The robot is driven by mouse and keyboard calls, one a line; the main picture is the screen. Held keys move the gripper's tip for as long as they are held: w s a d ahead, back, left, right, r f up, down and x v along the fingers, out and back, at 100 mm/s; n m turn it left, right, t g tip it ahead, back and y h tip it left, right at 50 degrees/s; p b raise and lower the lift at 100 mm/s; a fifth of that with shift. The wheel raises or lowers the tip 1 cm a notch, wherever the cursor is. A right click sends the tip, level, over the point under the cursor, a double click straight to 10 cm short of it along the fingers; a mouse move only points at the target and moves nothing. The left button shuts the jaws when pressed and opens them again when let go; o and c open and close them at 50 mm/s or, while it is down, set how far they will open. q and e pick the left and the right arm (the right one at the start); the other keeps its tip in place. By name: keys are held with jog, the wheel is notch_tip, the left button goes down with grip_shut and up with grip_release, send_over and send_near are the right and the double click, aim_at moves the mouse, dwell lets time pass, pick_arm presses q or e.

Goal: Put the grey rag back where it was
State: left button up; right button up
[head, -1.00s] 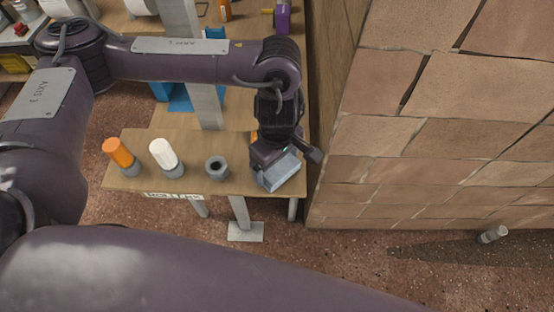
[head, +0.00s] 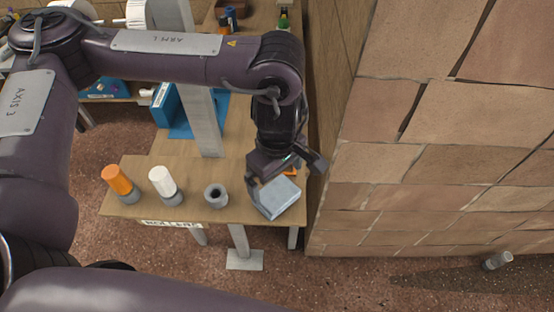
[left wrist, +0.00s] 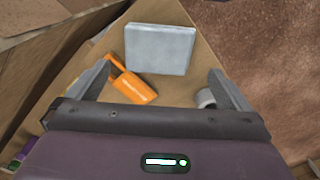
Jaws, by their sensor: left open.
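The grey rag (head: 277,197) is a flat, pale grey square at the right end of the wooden table's near part. It also shows in the left wrist view (left wrist: 160,48), beyond my fingertips. My left gripper (head: 285,178) is open and empty, just behind and above the rag. In the left wrist view its two fingers (left wrist: 161,85) are spread wide, with the rag ahead of the gap and clear of both. My right gripper is out of view.
An orange tool (left wrist: 137,86) lies beside the rag, near one finger. A grey ring holder (head: 215,195) stands left of the rag. Orange (head: 117,180) and white (head: 161,181) rollers stand farther left. A brick wall (head: 420,180) rises close on the right.

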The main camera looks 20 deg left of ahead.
aim_at(277, 194)
pick_arm(q)
notch_tip(277, 194, up, 6)
dwell(0.4)
